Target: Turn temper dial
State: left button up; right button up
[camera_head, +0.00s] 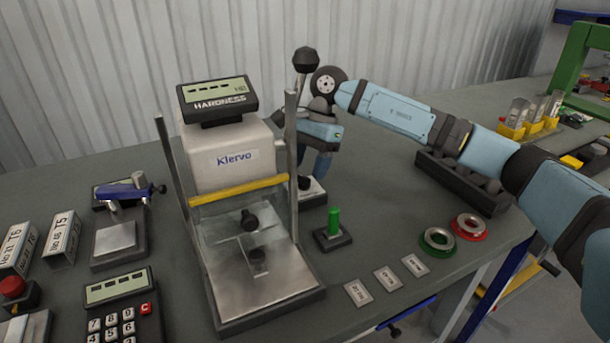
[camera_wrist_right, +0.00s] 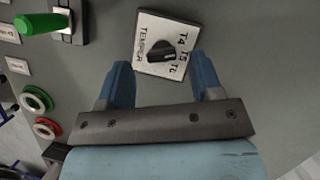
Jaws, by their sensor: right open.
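The temper dial (camera_wrist_right: 143,30) is a white plate marked TEMPER, T4, T5 and a third partly covered label, with a black knob (camera_wrist_right: 161,51) in its middle. In the head view the plate (camera_head: 314,194) lies on the bench to the right of the hardness tester, partly hidden by my gripper. My right gripper (camera_head: 313,181) points down over it. In the right wrist view the gripper (camera_wrist_right: 163,70) is open, with one blue finger to each side and the knob in line with the gap. I cannot tell whether the fingers touch it. My left gripper is out of view.
The Klervo hardness tester (camera_head: 232,158) with its upright posts stands close on the left. A green handle on a black base (camera_head: 334,238) stands in front. Green (camera_head: 437,241) and red (camera_head: 470,227) rings and small labels (camera_head: 387,278) lie towards the front right edge.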

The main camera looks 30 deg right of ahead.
aim_at(304, 182)
jog(key=shift+x, duration=1.2)
jog(key=c, duration=0.9)
jog(key=shift+c, duration=0.2)
jog(key=shift+m, duration=0.4)
jog(key=m+t, duration=0.1)
jog(key=m, duration=0.1)
jog(key=m+t+b, duration=0.1)
jog(key=m, duration=0.2)
jog(key=shift+s+m+t, duration=0.1)
jog(key=shift+m+t, duration=0.2)
jog(key=m+t, duration=0.1)
jog(key=m, duration=0.2)
jog(key=shift+m+t+h+b, duration=0.3)
jog(key=shift+m+t+h, duration=0.3)
jog(key=shift+m, duration=1.4)
